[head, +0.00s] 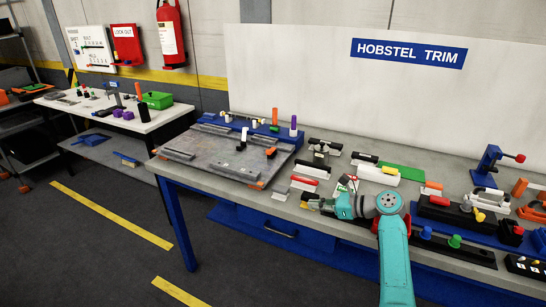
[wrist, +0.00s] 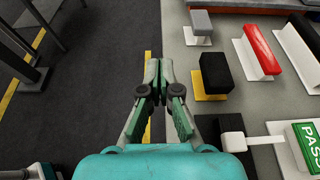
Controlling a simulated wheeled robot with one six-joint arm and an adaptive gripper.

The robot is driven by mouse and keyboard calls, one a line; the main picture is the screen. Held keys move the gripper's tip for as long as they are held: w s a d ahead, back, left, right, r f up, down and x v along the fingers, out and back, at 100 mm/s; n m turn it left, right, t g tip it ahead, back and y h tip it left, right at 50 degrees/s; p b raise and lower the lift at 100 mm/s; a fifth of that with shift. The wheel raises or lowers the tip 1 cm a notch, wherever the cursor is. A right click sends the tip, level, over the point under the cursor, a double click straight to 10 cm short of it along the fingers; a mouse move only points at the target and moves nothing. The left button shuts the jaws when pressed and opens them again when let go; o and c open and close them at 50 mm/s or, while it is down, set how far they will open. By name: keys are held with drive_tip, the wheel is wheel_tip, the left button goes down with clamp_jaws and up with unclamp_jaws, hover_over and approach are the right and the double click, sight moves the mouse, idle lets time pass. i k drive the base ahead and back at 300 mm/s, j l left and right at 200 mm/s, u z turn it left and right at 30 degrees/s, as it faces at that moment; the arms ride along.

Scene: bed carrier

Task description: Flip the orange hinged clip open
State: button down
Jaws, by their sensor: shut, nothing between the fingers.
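My gripper (head: 318,203) is at the front edge of the workbench, with its arm reaching in from the front right. The wrist view shows its fingers (wrist: 153,83) closed together with nothing between them, over the floor just beside the bench edge. No orange clip shows in the wrist view. In the head view, a small black and orange piece (head: 271,152) stands on the grey fixture plate, left of and beyond my gripper. An orange bracket-like part (head: 531,211) sits at the far right. I cannot tell which of these is the hinged clip.
Beside the fingers stands a black block with a yellow base (wrist: 213,73). A red-topped white block (wrist: 263,50) and a green PASS stamp (wrist: 308,143) are farther right. The grey fixture plate (head: 205,146) fills the bench's left end. Crowded blue fixtures stand at right.

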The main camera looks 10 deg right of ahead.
sight(268, 152)
drive_tip(key=i, duration=0.9)
